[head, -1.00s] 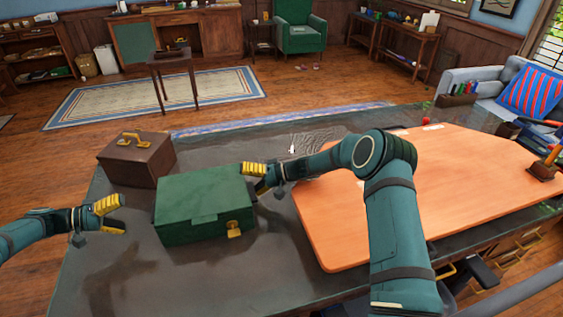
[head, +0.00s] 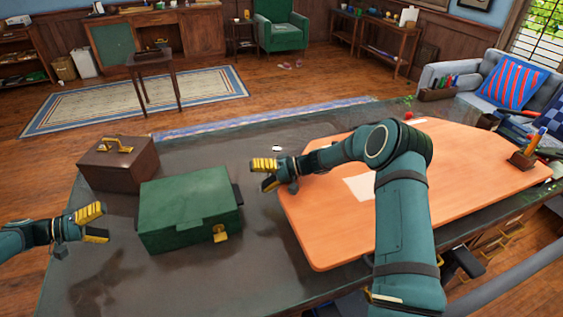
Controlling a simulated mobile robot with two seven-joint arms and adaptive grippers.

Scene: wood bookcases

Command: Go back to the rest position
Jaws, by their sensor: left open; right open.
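My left gripper (head: 98,224) is open and empty at the lower left, to the left of a closed green box (head: 188,205) on the dark table (head: 290,285). My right gripper (head: 258,174) is open and empty, to the right of the green box and apart from it, near the left edge of an orange board (head: 450,190). The green box has a yellow clasp on its front. My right arm reaches across the board and hides part of it.
A brown case (head: 120,165) with a yellow handle stands behind the green box. A paper sheet (head: 361,188) lies on the board. A pencil holder (head: 523,158) stands at its right. The table front between box and board is clear.

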